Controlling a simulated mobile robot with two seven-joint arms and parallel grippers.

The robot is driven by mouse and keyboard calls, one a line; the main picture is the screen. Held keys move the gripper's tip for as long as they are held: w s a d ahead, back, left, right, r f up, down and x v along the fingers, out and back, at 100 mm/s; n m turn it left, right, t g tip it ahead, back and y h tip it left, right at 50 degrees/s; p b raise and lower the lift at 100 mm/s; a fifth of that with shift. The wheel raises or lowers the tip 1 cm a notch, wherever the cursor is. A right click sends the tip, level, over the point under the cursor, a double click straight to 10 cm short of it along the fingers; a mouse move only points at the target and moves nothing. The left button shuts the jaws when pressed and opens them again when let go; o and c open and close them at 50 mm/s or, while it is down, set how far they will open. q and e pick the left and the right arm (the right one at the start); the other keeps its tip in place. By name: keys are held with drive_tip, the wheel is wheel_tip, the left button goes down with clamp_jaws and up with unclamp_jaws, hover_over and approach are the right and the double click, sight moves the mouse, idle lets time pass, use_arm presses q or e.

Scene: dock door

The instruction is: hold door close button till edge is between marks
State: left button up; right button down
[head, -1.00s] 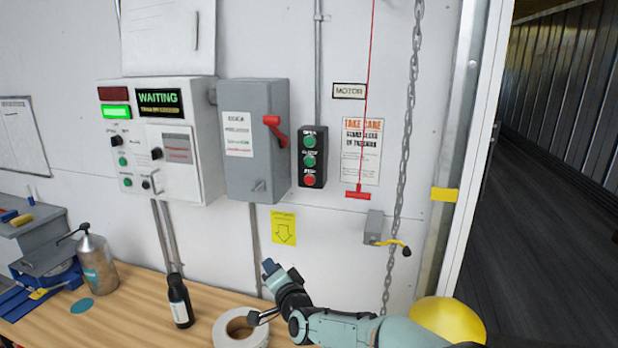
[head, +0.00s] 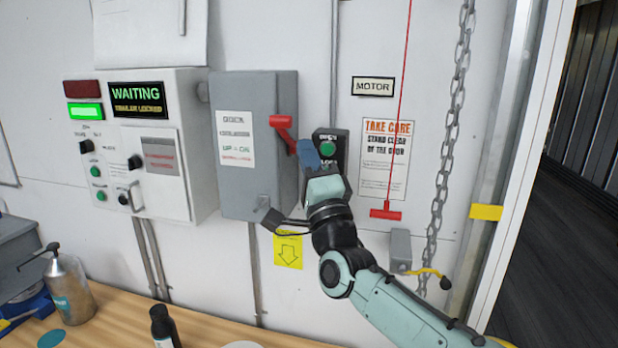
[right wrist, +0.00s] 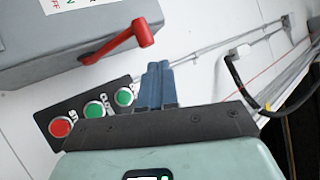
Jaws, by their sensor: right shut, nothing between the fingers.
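The black button box (head: 341,137) is on the white wall, partly hidden behind my right gripper. Its top green button (head: 327,148) shows in the head view. In the right wrist view the top green button (right wrist: 124,96), middle green close button (right wrist: 95,109) and red button (right wrist: 60,126) all show uncovered. My right gripper (head: 308,153) is shut and empty, in front of the box. In the right wrist view its blue fingertips (right wrist: 158,66) lie beside the top button, off the close button; contact with the box is unclear. No door edge shows. My left gripper is out of view.
A grey switch box (head: 245,180) with a red lever (head: 281,122) stands just left of my gripper. Right of it are a red pull handle (head: 385,214), a chain (head: 447,140) and yellow tape (head: 486,212) on the door frame. A bench (head: 215,330) is below.

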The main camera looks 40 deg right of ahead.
drive_tip(key=s+f+b, duration=0.4)
drive_tip(key=f, duration=0.3)
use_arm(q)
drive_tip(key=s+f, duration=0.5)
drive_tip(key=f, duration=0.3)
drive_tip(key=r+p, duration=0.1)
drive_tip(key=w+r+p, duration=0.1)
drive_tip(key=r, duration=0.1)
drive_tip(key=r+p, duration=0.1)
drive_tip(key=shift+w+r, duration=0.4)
use_arm(e)
drive_tip(key=w+d+f, duration=0.1)
drive_tip(key=w+d, duration=0.5)
drive_tip(key=w, duration=0.1)
drive_tip(key=shift+d+f, duration=0.25)
drive_tip(key=shift+d, duration=0.05)
drive_tip(key=shift+w, duration=0.2)
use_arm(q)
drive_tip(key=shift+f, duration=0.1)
use_arm(e)
drive_tip(key=shift+w+d, duration=0.2)
drive_tip(key=shift+d, duration=0.1)
